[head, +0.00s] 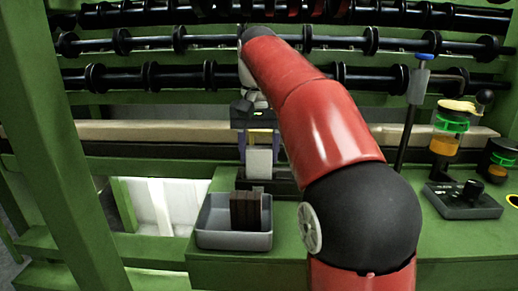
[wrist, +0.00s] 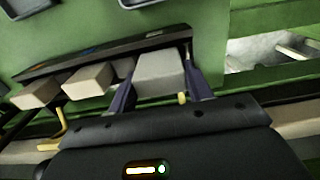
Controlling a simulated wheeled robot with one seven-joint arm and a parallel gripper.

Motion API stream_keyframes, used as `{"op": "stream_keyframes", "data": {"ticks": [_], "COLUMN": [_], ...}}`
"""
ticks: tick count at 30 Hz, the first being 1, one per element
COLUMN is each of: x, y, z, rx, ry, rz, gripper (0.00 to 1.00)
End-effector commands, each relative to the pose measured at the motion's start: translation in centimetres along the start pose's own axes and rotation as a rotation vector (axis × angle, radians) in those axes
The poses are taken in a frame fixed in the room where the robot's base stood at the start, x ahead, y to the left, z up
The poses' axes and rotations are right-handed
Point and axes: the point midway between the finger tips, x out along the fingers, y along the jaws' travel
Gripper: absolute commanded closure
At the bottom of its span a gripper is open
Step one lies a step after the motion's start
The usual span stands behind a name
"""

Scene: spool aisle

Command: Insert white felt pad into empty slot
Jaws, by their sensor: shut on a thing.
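My gripper (head: 259,148) is in front of the green frame in the head view, its fingers pointing down. It is shut on a white felt pad (head: 259,163), a pale block between the two dark fingers. The pad also shows between the fingers in the wrist view (wrist: 160,72). A black rack (wrist: 120,49) runs behind the pad there, and the held pad is at its right end. Two more pale pads, one in the middle (wrist: 88,78) and one at the left (wrist: 36,92), sit along the rack. I cannot tell whether the held pad is inside a slot or just above it.
A grey bin (head: 234,241) with dark brown blocks (head: 250,212) stands in front of the rack on the green bench. Black spool rods (head: 120,78) cross behind. A post with a blue top (head: 424,57) and a small control box (head: 462,201) stand at the right.

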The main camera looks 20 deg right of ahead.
Motion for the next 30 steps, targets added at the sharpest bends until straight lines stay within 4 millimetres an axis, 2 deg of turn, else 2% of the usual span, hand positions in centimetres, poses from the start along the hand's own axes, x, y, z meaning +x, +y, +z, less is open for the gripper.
{"op": "stream_keyframes", "data": {"ticks": [28, 29, 30], "x": [2.4, 2.4, 2.3], "y": [0.0, 0.0, 0.0], "z": [0.0, 0.0, 0.0], "rx": [0.0, 0.0, 0.0], "ry": [0.001, 0.001, 0.001], "rz": [0.0, 0.0, 0.0], "gripper": [0.75, 0.47, 0.42]}}
